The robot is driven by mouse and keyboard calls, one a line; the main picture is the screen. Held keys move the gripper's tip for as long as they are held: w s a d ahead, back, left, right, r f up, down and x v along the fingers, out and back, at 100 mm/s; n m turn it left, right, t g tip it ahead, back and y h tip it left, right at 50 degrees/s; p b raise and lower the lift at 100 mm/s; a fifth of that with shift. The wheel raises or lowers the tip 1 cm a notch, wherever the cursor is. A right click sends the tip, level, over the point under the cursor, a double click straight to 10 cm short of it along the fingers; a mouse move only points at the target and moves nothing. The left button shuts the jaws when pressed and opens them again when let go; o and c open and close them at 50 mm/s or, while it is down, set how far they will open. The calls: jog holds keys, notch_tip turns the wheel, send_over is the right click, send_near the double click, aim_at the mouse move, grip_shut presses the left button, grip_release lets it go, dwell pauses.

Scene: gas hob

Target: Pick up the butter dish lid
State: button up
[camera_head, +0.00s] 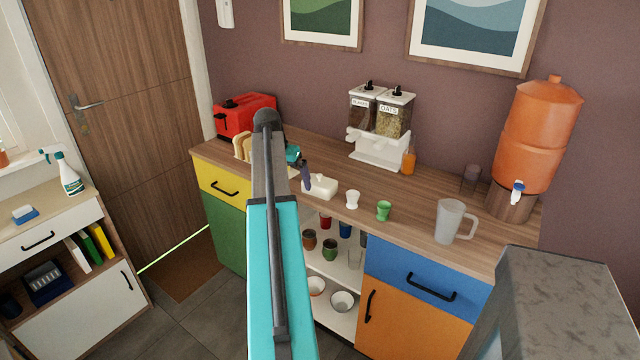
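The white butter dish with its lid (322,186) sits near the front edge of the wooden counter, left of a white egg cup. Lid and base are too small and alike in colour to tell apart clearly. My gripper (306,182) is just left of the dish, with a dark finger pointing down beside it. Whether it touches the lid cannot be told. My arm hides much of the gripper, and the gap between its fingers does not show.
A white cup (352,199), a green cup (384,210) and a clear pitcher (453,221) stand to the right along the counter. A cereal dispenser (381,147) and red toaster (245,115) are behind. Bread slices (241,146) stand left of my arm. An orange water dispenser (537,135) is far right.

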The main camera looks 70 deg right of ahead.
jog(key=m, duration=0.2)
send_near(318, 177)
jog(key=a, duration=0.1)
jog(key=shift+w+r+h, duration=0.25)
jog(key=shift+r+h, duration=0.15)
jog(key=shift+r, duration=0.05)
jog(key=shift+p+x, duration=0.75)
jog(key=shift+x, duration=3.55)
jog(key=shift+s, duration=0.1)
jog(key=shift+s+p+x, duration=0.2)
jog(key=shift+p+x, duration=0.65)
jog(key=shift+x, duration=1.75)
jog(key=shift+c, duration=0.4)
jog(key=c, duration=0.8)
